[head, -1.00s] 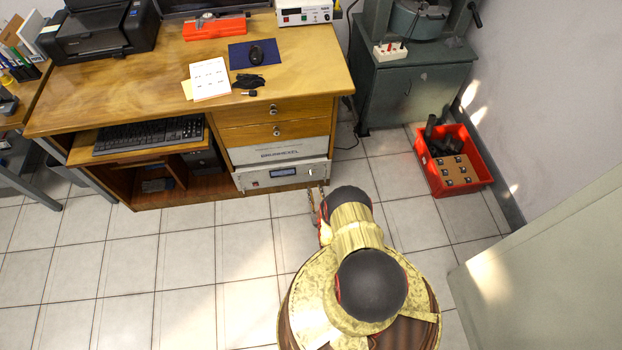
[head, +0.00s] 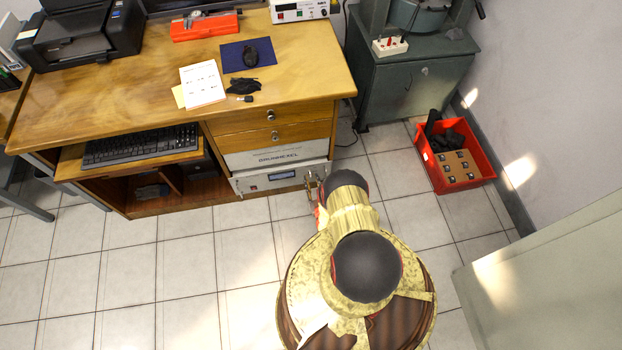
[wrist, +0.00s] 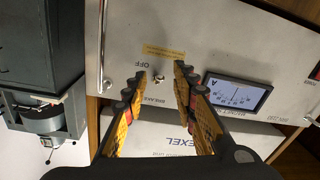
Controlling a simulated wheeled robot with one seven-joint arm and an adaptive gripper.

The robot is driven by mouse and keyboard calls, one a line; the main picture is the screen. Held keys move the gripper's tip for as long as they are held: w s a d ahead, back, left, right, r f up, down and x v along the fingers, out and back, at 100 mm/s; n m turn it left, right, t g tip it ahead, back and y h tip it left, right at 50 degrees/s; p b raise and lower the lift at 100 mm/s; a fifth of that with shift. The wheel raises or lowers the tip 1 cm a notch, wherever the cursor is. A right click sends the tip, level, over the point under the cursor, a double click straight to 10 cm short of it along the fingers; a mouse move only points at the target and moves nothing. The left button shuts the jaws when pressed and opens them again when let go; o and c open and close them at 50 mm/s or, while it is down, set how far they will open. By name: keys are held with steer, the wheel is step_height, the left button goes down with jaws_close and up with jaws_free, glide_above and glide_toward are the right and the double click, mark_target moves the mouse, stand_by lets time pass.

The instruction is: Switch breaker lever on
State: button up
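The breaker lever (wrist: 160,78) is a small metal toggle on a light grey panel (wrist: 215,45) in the wrist view. An OFF label and a BREAKER label are beside it, upside down in this view. My gripper (wrist: 160,74) is open, and the lever shows between its two orange-and-black fingertips. I cannot tell whether the fingers touch it. In the head view my gripper (head: 314,186) is at the right end of the lower rack unit (head: 262,182) under the desk drawers. My arm hides the lever there.
A lit meter display (wrist: 237,94) and a metal handle (wrist: 102,45) flank the lever on the panel. The wooden desk (head: 120,105) stands above the unit. A red crate (head: 480,183) is on the floor at right, near a grey cabinet (head: 420,85). Tiled floor at left is clear.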

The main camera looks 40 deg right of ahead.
mark_target(310, 173)
steer(key=shift+c, duration=0.7)
jaws_close()
steer(key=shift+r, duration=0.1)
step_height(310, 173, up, 2)
steer(key=g+y+p, duration=0.1)
steer(key=g+p, duration=0.2)
steer(key=p, duration=0.2)
steer(key=shift+r+y+p, duration=0.2)
steer(key=shift+y+p, duration=0.1)
steer(key=shift+y, duration=0.1)
steer(key=g+y+p, duration=0.1)
steer(key=r+g+p, duration=0.1)
steer(key=g, duration=0.1)
steer(key=shift+w+y, duration=0.15)
steer(key=shift+y, duration=0.25)
steer(key=shift+w+d+r+g+y, duration=0.15)
steer(key=shift+r+g+y, duration=0.25)
steer(key=shift+g, duration=0.5)
steer(key=shift+w+r+g+y, duration=0.15)
steer(key=shift+g+y, duration=0.35)
steer(key=shift+g, duration=0.4)
